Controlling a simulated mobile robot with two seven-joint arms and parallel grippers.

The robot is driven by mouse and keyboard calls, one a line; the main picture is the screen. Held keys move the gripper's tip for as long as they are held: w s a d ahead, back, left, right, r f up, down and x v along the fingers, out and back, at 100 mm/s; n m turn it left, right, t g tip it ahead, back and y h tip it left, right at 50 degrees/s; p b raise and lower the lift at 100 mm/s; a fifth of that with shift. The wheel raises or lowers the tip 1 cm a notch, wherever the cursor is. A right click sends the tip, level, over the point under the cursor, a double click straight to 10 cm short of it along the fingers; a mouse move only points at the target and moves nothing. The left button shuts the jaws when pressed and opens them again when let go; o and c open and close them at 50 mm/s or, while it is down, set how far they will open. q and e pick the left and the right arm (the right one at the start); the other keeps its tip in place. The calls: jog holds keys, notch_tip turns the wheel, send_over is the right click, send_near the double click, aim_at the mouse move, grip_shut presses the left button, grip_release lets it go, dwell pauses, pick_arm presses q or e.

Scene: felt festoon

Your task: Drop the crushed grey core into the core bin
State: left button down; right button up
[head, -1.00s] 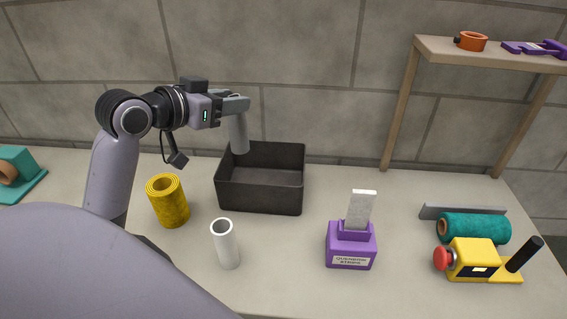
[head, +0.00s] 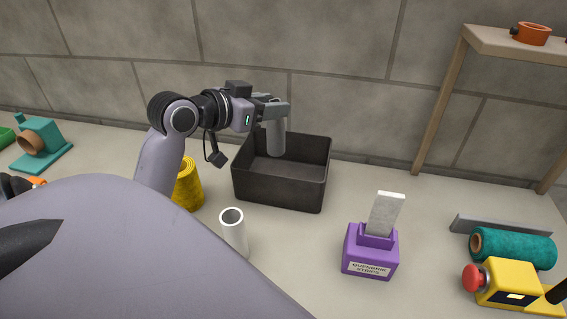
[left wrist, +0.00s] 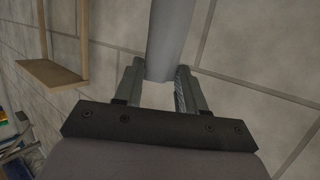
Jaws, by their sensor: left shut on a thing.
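My left gripper (head: 275,108) is shut on the grey core (head: 276,138), a plain grey tube that hangs about upright from the fingers. The core bin (head: 278,188) is a black open box on the table. The core hangs over the bin, and its lower end shows against the bin's inner back wall. I cannot tell how far that end is below the rim. In the left wrist view the core (left wrist: 168,40) sits between the two fingers of the left gripper (left wrist: 160,80). Any crushing is not clear.
A yellow roll (head: 187,186) and a white tube (head: 233,232) stand near the bin. A purple strip holder (head: 371,252) stands to the right, with a teal roll (head: 515,248) and a yellow device (head: 505,281) beyond. A wooden shelf (head: 510,45) stands at the back right.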

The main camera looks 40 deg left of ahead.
dwell(0.3)
pick_arm(q)
jog(key=c, duration=0.6)
grip_release()
jog(key=shift+f, duration=0.1)
jog(key=shift+o, duration=0.2)
jog(key=v, duration=0.7)
jog(key=shift+b, duration=0.3)
